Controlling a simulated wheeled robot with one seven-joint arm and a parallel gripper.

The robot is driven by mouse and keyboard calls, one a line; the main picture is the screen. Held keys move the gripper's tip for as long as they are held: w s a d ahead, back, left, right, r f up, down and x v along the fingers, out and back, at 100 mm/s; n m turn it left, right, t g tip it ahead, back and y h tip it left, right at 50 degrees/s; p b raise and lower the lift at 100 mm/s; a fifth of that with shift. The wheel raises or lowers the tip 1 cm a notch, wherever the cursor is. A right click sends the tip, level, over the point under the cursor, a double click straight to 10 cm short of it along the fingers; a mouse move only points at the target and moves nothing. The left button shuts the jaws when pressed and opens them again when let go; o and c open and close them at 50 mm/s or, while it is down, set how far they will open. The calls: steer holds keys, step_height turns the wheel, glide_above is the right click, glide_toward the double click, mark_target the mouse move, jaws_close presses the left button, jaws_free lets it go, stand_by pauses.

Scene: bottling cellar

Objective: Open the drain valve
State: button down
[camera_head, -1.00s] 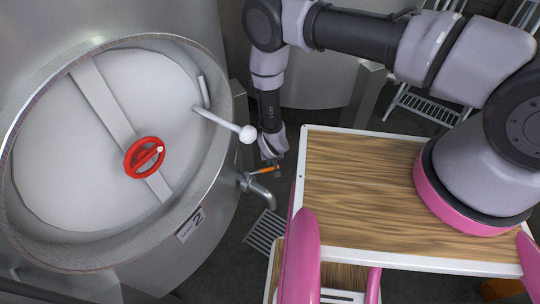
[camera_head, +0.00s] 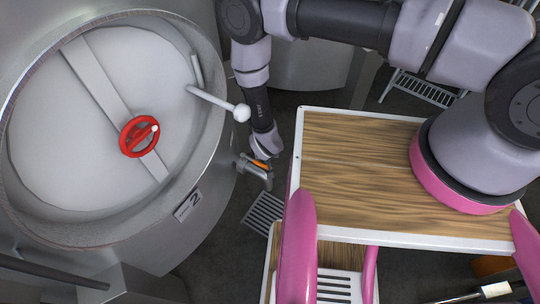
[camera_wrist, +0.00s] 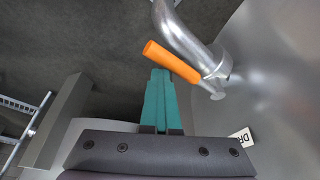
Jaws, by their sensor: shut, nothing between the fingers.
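The drain valve is a bent metal spout (camera_wrist: 182,35) low on the side of the steel tank, with an orange lever handle (camera_wrist: 170,60). In the head view the orange handle (camera_head: 261,163) is small and partly hidden by my gripper. My gripper (camera_wrist: 160,76) has teal fingers, shut and empty. In the wrist view the fingertips are close beside the handle's free end; I cannot tell whether they touch it. In the head view my gripper (camera_head: 265,153) hangs down right at the valve.
The steel tank (camera_head: 190,235) with a red handwheel (camera_head: 139,137) and a white-knobbed lever (camera_head: 241,112) fills the left. A floor grate (camera_head: 264,212) lies below the valve. A label (camera_wrist: 243,137) shows on the tank in the wrist view. Metal steps (camera_head: 425,93) stand behind.

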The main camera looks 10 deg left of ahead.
steer(key=shift+s+a, duration=0.35)
steer(key=shift+s, duration=0.1)
steer(key=shift+a, duration=0.1)
